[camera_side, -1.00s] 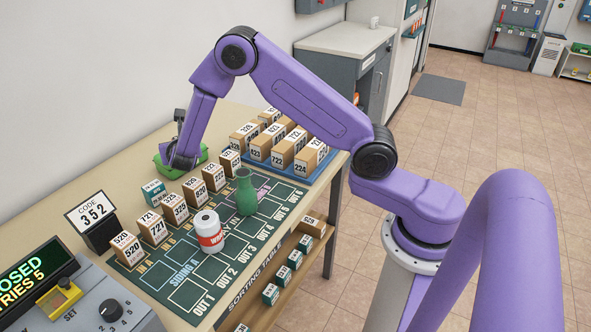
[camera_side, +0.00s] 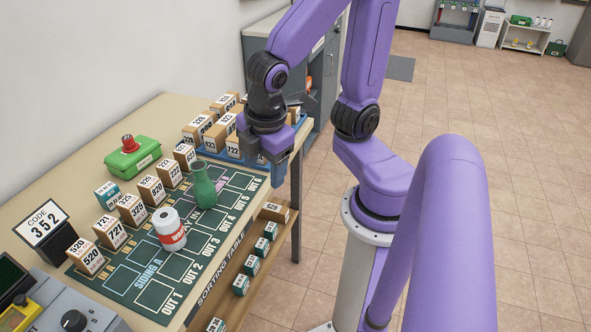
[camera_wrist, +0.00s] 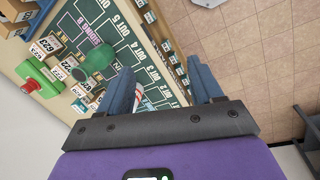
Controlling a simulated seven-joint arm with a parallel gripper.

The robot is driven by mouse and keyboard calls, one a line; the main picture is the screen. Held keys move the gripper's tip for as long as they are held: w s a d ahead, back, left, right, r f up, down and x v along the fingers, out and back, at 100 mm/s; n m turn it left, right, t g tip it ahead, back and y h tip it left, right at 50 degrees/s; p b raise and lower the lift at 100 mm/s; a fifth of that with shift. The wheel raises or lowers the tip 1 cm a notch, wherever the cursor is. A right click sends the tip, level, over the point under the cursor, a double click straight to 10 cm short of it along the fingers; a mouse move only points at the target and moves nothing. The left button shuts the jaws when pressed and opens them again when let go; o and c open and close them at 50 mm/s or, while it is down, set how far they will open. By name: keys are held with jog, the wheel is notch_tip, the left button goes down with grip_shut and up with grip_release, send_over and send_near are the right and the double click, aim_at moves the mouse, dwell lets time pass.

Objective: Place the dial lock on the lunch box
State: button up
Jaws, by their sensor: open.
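The lunch box (camera_side: 133,160) is green and sits on the table at the back left in the side view. It also shows at the left in the wrist view (camera_wrist: 45,76). A small red knob-like piece, which looks like the dial lock (camera_side: 130,143), rests on its top; the wrist view shows it too (camera_wrist: 30,86). My gripper (camera_side: 276,152) is well to the right of the lunch box, near the table's right end by the blue tray. In the wrist view its two blue-grey fingers (camera_wrist: 163,85) are apart with nothing held between them.
A green vase (camera_side: 203,188) and a white-and-red can (camera_side: 168,228) stand on the green sorting mat (camera_side: 140,287). Several numbered boxes (camera_side: 132,210) line its back edge. More boxes stand in the blue tray (camera_side: 221,160). A code sign (camera_side: 41,223) is at the left.

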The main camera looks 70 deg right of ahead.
jog(key=s+m+g+y, duration=0.1)
jog(key=s, duration=0.5)
jog(key=shift+s+r+y, duration=0.2)
jog(key=shift+y, duration=0.1)
